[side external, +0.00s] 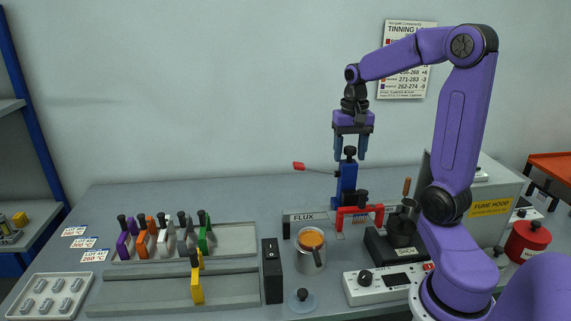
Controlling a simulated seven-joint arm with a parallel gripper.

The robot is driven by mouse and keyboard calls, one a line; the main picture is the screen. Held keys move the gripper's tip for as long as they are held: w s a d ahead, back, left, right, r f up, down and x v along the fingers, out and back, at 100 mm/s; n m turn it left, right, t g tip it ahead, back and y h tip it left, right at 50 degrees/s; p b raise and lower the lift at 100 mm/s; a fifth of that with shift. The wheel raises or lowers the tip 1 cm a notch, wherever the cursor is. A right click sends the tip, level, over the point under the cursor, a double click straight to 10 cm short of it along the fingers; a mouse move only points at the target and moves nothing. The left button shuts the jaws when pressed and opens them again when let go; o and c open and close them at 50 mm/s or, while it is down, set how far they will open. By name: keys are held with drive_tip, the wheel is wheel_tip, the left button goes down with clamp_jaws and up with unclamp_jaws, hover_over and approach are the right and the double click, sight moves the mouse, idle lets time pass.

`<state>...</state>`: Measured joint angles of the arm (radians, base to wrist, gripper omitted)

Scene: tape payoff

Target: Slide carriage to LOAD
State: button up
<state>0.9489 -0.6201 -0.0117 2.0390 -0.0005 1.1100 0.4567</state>
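My gripper (350,154) points straight down above the back middle of the table, with its two blue fingers apart. Between or just behind the fingertips is the black knob (350,152) on top of a blue upright post (347,185). I cannot tell whether the fingers touch it. A lever with a red handle (299,166) reaches left from the post. I cannot tell for sure which part is the carriage. A yellow upright piece (197,286) stands on a long grey rail (133,291) at the front left. No LOAD marking is readable.
A grey rack (235,239) holds several coloured handled pieces. A black switch box (272,270), a metal pot (312,262), a FLUX block (304,219), a red bracket (345,217) and a white control box (378,285) crowd the middle. A tray (85,283) lies front left.

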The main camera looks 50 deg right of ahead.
drive_tip(key=shift+r, duration=3.45)
drive_tip(key=s+a+f+n, duration=0.3)
drive_tip(key=a+n, duration=0.2)
drive_tip(key=a, duration=0.2)
drive_tip(key=s+a+f+n, duration=0.25)
drive_tip(key=a+n, duration=0.25)
drive_tip(key=a, duration=0.3)
drive_tip(key=s+a+f+n, duration=0.3)
drive_tip(key=s+a+n, duration=0.15)
drive_tip(key=a, duration=0.25)
drive_tip(key=s+a+f+n, duration=0.3)
drive_tip(key=s+n, duration=0.4)
drive_tip(key=shift+s, duration=0.35)
